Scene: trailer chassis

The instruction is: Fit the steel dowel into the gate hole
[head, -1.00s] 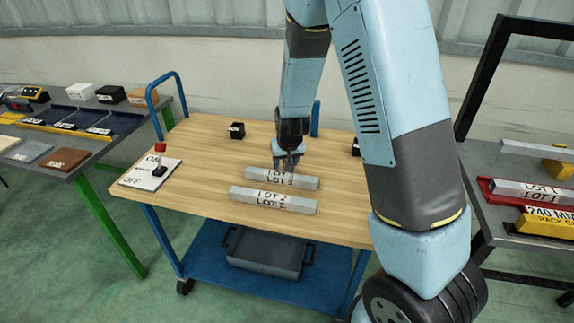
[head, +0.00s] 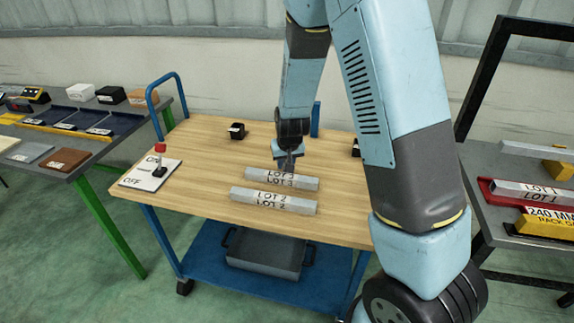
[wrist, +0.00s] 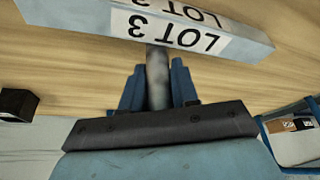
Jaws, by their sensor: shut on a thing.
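My gripper (head: 287,163) is over the far side of the wooden-topped cart, at the bar labelled LOT 3 (head: 305,183). The wrist view shows its blue fingers (wrist: 157,82) shut on a grey round steel dowel (wrist: 158,70). The dowel's far end meets or passes behind the edge of the LOT 3 bar (wrist: 120,18); I cannot tell whether they touch. A yellow block lettered 240 MM RACK G… (head: 548,226) is at the right edge, partly cut off. I cannot make out a gate hole in either view.
A LOT 2 bar (head: 245,196) lies in front of LOT 3. A switch panel (head: 150,176) with a red-knobbed lever is at left, and a black block (head: 237,130) behind. The cart's front strip is clear.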

